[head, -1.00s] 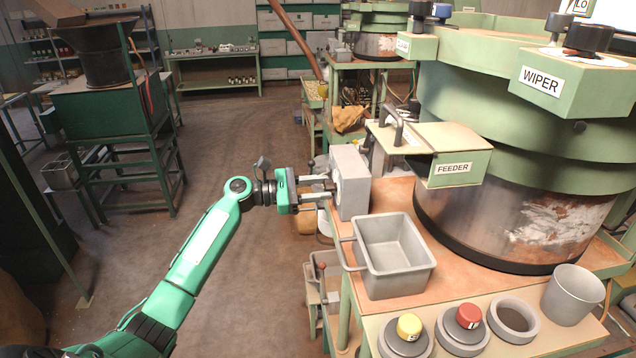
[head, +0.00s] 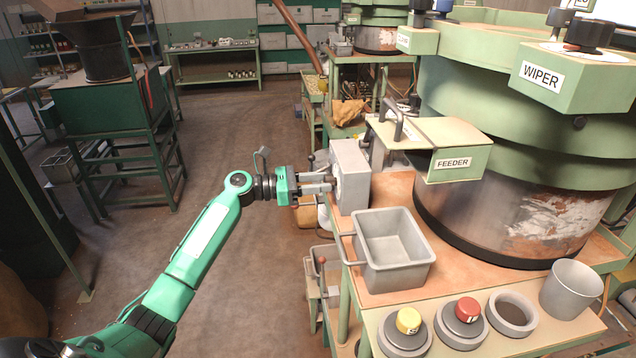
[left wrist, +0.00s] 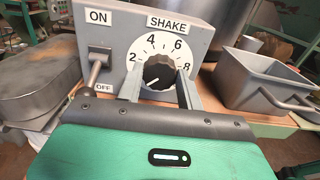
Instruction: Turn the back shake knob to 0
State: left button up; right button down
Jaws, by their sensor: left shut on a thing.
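The grey SHAKE box (head: 349,178) stands at the left edge of the near machine's bench. In the left wrist view its front carries a white dial (left wrist: 160,50) numbered 2 to 8 and a black shake knob (left wrist: 158,73). The knob's white mark points to the lower left, below the 2. The 0 is hidden behind a finger. My left gripper (head: 331,183) reaches the box face from the left. Its fingers are shut on the knob, one on each side. My right gripper is not in view.
A toggle lever (left wrist: 95,72) between ON and OFF labels sits left of the dial, tilted down. A grey bin (head: 390,280) stands in front of the box. The FEEDER housing (head: 455,165) is to the right.

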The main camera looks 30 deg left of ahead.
pick_arm(q)
jog(key=shift+f, duration=0.15)
jog(key=o, duration=1)
jog(key=b+v, duration=0.7)
jog(key=v, duration=0.7)
